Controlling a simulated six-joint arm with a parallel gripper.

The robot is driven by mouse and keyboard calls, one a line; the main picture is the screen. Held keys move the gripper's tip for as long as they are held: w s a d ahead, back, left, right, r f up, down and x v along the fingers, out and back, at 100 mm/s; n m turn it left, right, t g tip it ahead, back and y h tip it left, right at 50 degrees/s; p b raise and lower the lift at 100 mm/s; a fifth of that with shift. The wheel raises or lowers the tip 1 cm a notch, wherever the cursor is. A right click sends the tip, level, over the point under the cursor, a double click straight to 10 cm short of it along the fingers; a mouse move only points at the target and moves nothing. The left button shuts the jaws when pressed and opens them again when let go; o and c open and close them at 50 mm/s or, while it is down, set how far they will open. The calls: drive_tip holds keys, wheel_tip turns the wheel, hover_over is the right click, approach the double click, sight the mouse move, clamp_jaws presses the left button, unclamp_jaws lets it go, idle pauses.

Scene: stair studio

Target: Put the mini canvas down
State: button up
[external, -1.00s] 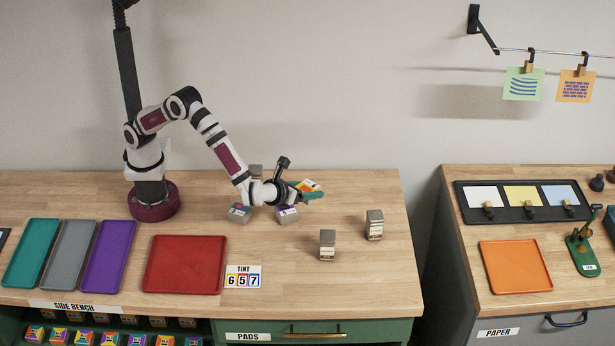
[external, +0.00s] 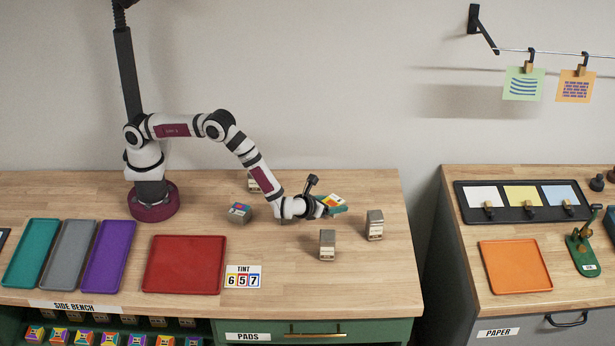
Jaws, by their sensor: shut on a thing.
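The mini canvas (external: 335,202) is a small colourful piece, with yellow, red and teal showing. My gripper (external: 322,207) is shut on it and holds it out to the right, over the right part of the wooden bench. The canvas looks tilted and a little above the bench top. The fingers are small in this view, and part of the canvas is hidden by them.
A red tray (external: 184,264) and the tint sign (external: 243,277) lie front left. The bench's right corner is clear.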

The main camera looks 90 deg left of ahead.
drive_tip(key=shift+f, duration=1.35)
drive_tip(key=o, duration=1.3)
drive_tip(key=shift+f, duration=0.1)
drive_tip(key=shift+o, duration=0.2)
